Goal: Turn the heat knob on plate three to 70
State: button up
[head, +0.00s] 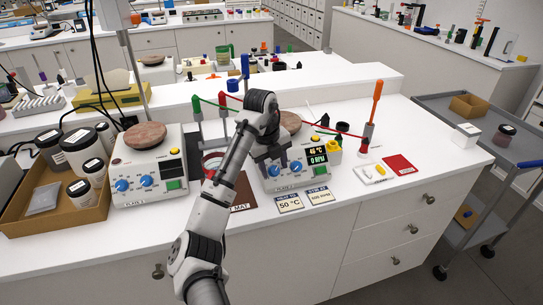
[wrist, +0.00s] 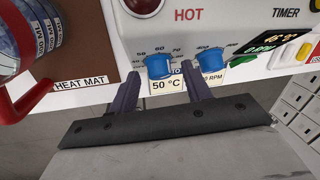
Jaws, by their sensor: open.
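The hot plate (head: 268,187) with a lit display (head: 318,154) reading 46 °C and 0 RPM stands right of centre; its plate number is too small to read surely. Its left blue knob (wrist: 158,67) is under the word HOT, with scale numbers around it; the pointer is unclear. The right blue knob (wrist: 210,60) is the RPM one. My gripper (wrist: 160,74) is open, with one finger on each side of the left knob in the wrist view; I cannot tell whether they touch. In the head view my gripper (head: 267,158) partly hides the plate's upper left.
A second hot plate (head: 150,163) with two blue knobs stands left, beside a box of jars (head: 60,215). Cards (head: 289,204) for 50 °C and RPM lie before the plate. A heat mat (head: 243,195) with glassware lies left of it. A red pad (head: 398,165) is right.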

notch_tip(320, 180, up, 13)
jog(key=s+a+b, duration=0.1)
jog(key=a, duration=0.1)
jog(key=shift+s+r+b, duration=0.15)
jog(key=shift+r+b, duration=0.05)
jog(key=shift+b, duration=0.15)
